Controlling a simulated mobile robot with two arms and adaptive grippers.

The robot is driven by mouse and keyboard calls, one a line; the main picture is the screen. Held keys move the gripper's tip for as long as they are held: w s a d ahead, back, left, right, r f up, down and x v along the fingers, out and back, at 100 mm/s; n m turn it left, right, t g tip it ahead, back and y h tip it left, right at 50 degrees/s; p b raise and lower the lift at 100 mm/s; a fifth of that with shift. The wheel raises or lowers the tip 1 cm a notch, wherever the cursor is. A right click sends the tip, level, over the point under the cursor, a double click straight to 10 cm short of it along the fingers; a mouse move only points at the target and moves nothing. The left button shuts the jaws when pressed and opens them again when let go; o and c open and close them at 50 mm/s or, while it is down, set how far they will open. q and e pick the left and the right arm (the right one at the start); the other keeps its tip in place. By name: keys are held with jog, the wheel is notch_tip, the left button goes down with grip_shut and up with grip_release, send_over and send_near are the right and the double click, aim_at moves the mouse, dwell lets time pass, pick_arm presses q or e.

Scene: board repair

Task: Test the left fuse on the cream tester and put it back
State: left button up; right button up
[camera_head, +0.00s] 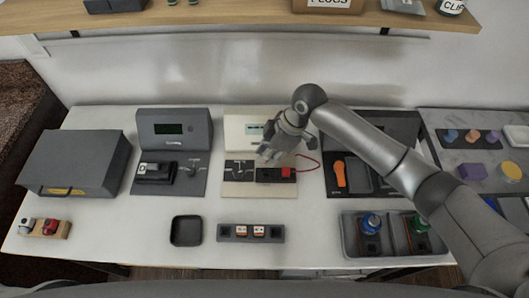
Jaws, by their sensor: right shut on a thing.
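The cream tester (231,131) stands at the back middle of the white table, with a small display. On its base are a dark panel (238,172) with a small metal part and a dark block with a red part (288,172); a red wire loops at its right. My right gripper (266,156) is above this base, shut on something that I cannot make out. A dark holder (224,233) at the front middle carries two small pale-and-orange pieces (249,231) side by side, with dark places at both ends. My left gripper is not in view.
A grey tester (146,127) and a grey box (78,157) stand to the left. An empty dark tray (186,231) lies front left, beyond it a wooden block (37,228). A grey tray (349,242) with bottles is front right. My right arm crosses the right side.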

jog(key=shift+s+a+f+b, duration=0.15)
jog(key=shift+f+b, duration=0.35)
jog(key=shift+f, duration=0.05)
jog(key=shift+f+b, duration=0.75)
jog(key=shift+b, duration=0.05)
jog(key=shift+f+b, duration=0.7)
jog(key=shift+b, duration=0.05)
jog(key=shift+f, duration=0.6)
jog(key=shift+p, duration=0.6)
jog(key=shift+f, duration=0.4)
jog(key=shift+f, duration=0.1)
dwell(0.5)
jog(key=shift+f, duration=0.5)
dwell(0.7)
